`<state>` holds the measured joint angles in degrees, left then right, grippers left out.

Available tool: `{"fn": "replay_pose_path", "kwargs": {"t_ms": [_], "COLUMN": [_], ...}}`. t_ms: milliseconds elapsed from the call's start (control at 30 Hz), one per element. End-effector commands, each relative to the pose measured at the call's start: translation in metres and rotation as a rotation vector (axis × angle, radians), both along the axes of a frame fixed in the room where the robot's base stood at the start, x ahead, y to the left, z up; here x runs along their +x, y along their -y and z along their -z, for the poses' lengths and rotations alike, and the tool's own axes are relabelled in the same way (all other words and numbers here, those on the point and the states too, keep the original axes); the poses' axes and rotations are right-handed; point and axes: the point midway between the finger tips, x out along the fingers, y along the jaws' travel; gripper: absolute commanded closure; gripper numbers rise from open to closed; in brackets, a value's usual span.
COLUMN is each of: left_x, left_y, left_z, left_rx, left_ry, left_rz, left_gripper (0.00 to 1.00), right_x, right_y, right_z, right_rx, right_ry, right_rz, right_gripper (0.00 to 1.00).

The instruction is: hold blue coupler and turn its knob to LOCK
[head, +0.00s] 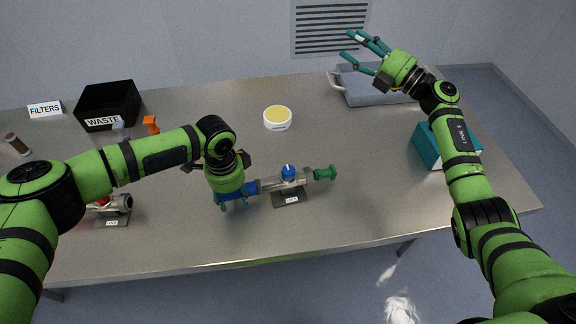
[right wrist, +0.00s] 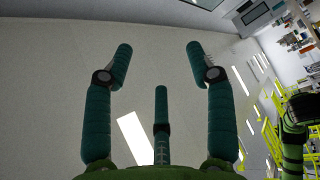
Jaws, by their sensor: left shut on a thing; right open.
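The blue coupler (head: 252,188) is at the left end of a metal valve body (head: 283,183) near the table's front middle. A blue knob (head: 289,171) sits on top of the body and a green end piece (head: 325,173) is at its right. A plate marked LOCK (head: 291,199) lies in front of it. My left gripper (head: 233,203) is shut on the blue coupler, its fingers partly hidden by my wrist. My right gripper (head: 364,50) is open and empty, raised over the back right of the table. Its spread fingers also show in the right wrist view (right wrist: 160,62).
A second fitting with a red part (head: 112,204) lies at left, partly behind my left arm. A black WASTE bin (head: 108,103), a FILTERS sign (head: 45,109), a yellow-topped round tub (head: 277,117), a grey tray (head: 360,90) and a teal box (head: 427,148) stand around.

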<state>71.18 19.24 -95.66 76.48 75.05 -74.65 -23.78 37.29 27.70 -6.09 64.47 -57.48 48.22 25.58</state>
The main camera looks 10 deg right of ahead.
Motion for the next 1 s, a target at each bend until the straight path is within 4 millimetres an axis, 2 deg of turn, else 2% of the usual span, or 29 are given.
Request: {"fn": "replay_pose_path", "kwargs": {"t_ms": [33,100,133,200,300,333,400,467,633,800,900,1000], "left_x": [0.000,0.000,0.000,0.000,0.000,0.000,0.000,0.000,0.000,0.000,0.000,0.000], "left_y": [-0.002,-0.002,-0.002,-0.002,-0.002,-0.002,-0.002,-0.002,-0.002,-0.002,-0.002,-0.002], "left_z": [0.001,0.001,0.001,0.001,0.001,0.001,0.001,0.001,0.001,0.001,0.001,0.001], "left_rx": [0.004,0.004,0.004,0.004,0.004,0.004,0.004,0.004,0.004,0.004,0.004,0.004], "left_ry": [0.001,0.001,0.001,0.001,0.001,0.001,0.001,0.001,0.000,0.000,0.000,0.000], "left_rz": [-0.003,-0.003,-0.003,-0.003,-0.003,-0.003,-0.003,-0.003,-0.003,-0.002,-0.002,-0.002], "left_gripper": [0.99,0.99,0.99,0.99,0.99,0.99,0.99,0.99,0.99,0.99,0.99,0.99], "right_x": [-0.009,-0.028,-0.039,-0.064,-0.100,-0.109,-0.127,-0.138,-0.152,-0.155,-0.155,-0.156], "right_y": [-0.047,-0.107,-0.129,-0.173,-0.212,-0.218,-0.224,-0.222,-0.201,-0.185,-0.181,-0.181], "right_z": [-0.003,0.003,0.007,0.023,0.050,0.058,0.076,0.087,0.098,0.096,0.100,0.113], "right_rx": [-0.044,-0.132,-0.179,-0.309,-0.533,-0.606,-0.778,-0.918,-1.201,-1.311,-1.328,-1.329], "right_ry": [-0.037,-0.128,-0.178,-0.309,-0.524,-0.591,-0.746,-0.865,-1.099,-1.191,-1.208,-1.212], "right_rz": [-0.141,-0.330,-0.405,-0.551,-0.674,-0.687,-0.677,-0.625,-0.365,-0.166,-0.125,-0.122], "right_gripper": [0.44,0.44,0.44,0.44,0.44,0.44,0.44,0.44,0.44,0.44,0.44,0.44]}}
